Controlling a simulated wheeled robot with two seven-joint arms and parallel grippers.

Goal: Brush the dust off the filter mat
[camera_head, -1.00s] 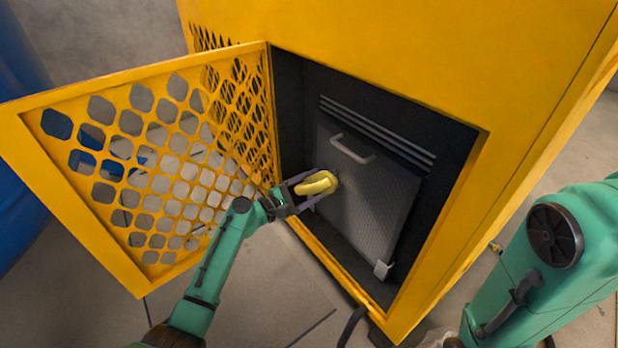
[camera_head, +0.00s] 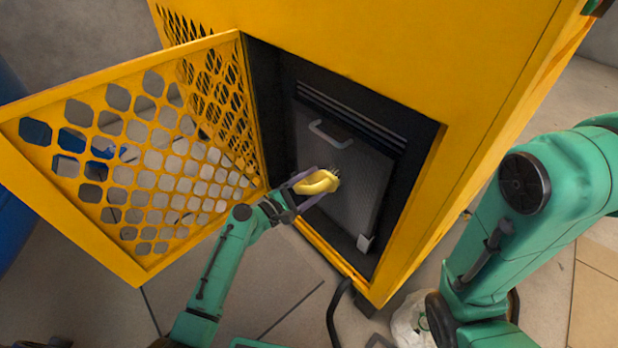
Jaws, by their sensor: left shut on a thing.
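The grey filter mat (camera_head: 362,188) stands inside the dark opening of the yellow cabinet, with a pale handle (camera_head: 330,134) near its top and a small light block at its lower right corner. My left gripper (camera_head: 305,188) is shut on a yellow brush (camera_head: 318,182). Dark bristles show at the brush's right end, close to the mat's left part. I cannot tell whether the bristles touch the mat. My right arm stands at the right, but its gripper is not clearly in view.
The yellow perforated door (camera_head: 140,262) hangs open to the left of the cabinet (camera_head: 330,35). The opening's frame surrounds the mat closely. A black hose (camera_head: 333,318) lies on the floor below the opening. A blue object is at the far left.

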